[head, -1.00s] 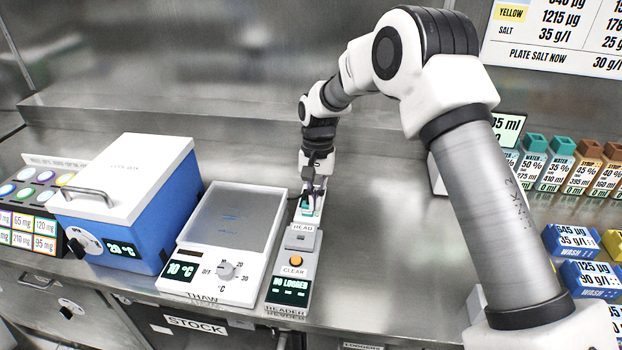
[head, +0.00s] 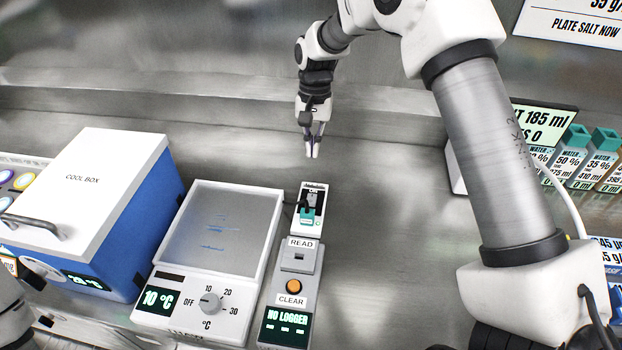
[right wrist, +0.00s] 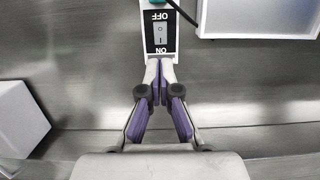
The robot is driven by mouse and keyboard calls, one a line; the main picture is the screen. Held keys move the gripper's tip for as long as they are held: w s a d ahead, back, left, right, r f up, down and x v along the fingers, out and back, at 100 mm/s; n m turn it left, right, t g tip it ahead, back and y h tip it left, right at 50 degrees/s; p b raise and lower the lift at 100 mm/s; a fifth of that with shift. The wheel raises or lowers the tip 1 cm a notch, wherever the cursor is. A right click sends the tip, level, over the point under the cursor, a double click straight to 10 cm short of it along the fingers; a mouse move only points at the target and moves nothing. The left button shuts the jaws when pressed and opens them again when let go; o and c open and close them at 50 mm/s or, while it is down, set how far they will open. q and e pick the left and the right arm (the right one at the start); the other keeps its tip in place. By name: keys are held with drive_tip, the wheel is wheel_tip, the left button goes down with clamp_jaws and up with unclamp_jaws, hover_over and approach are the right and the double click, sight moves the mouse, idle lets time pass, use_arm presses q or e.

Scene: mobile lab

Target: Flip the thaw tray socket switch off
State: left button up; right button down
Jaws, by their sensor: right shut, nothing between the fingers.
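The thaw tray socket (head: 322,191) is a white block on the bench, just behind the reader. In the right wrist view the switch (right wrist: 159,34) is between OFF at the top and ON at the bottom; I cannot tell which side is pressed. My right gripper (head: 313,155) is shut and empty, beyond the socket's far end. In the wrist view its tips (right wrist: 159,62) appear beside the ON end. My left gripper is out of view.
The thaw tray (head: 174,257) shows a lit 10 °C display. The reader (head: 302,263) stands right of it, and the blue coolbox (head: 170,205) left. Bottles (head: 569,153) stand at the right. The bench right of the socket is clear.

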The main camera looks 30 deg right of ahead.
sight(311, 201)
drive_tip(key=f+p, duration=0.1)
drive_tip(key=f, duration=0.3)
drive_tip(key=s+f+p, duration=0.1)
drive_tip(key=f, duration=0.4)
drive_tip(key=a+f+p, duration=0.1)
drive_tip(key=f, duration=0.3)
drive_tip(key=shift+s+f, duration=0.2)
drive_tip(key=shift+f, duration=0.05)
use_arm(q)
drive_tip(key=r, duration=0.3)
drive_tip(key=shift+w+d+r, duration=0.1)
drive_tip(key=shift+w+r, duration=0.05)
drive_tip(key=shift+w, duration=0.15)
use_arm(e)
drive_tip(key=shift+s+a+f, duration=0.1)
drive_tip(key=shift+a+f, duration=0.05)
drive_tip(key=shift+f, duration=0.05)
